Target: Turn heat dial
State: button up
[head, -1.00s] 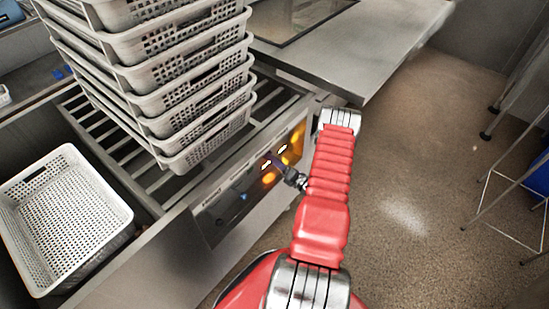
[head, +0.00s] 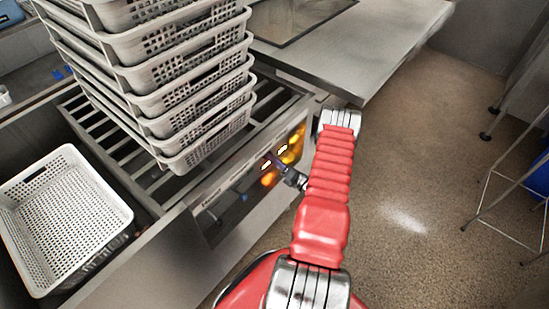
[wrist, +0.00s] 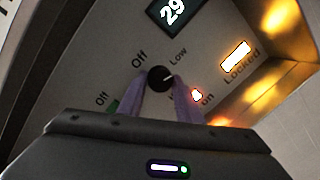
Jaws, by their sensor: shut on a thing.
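The heat dial is a round black knob (wrist: 160,79) with a pale pointer mark, in the middle of the wrist view. The labels "Off" and "Low" stand around it, and the pointer faces right, below "Low". My gripper (wrist: 161,88) has its two purple fingers shut on the dial from both sides. In the head view my gripper (head: 275,160) reaches the front control panel (head: 245,185) of the machine. The dial itself is hidden there behind the gripper and too small to make out.
A stack of white perforated baskets (head: 165,90) stands above the panel. A single basket (head: 62,220) is at left. Open floor (head: 430,190) lies at right.

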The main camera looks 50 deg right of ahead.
jog(key=shift+s+a+f, duration=0.1)
jog(key=shift+a+f, duration=0.15)
jog(key=shift+f, duration=0.1)
jog(key=o, duration=0.8)
jog(key=shift+c, duration=0.2)
jog(key=shift+o, duration=1.4)
jog(key=shift+d+r, duration=0.1)
jog(key=shift+r, duration=0.05)
jog(key=s, duration=1.3)
jog(key=shift+s, duration=0.3)
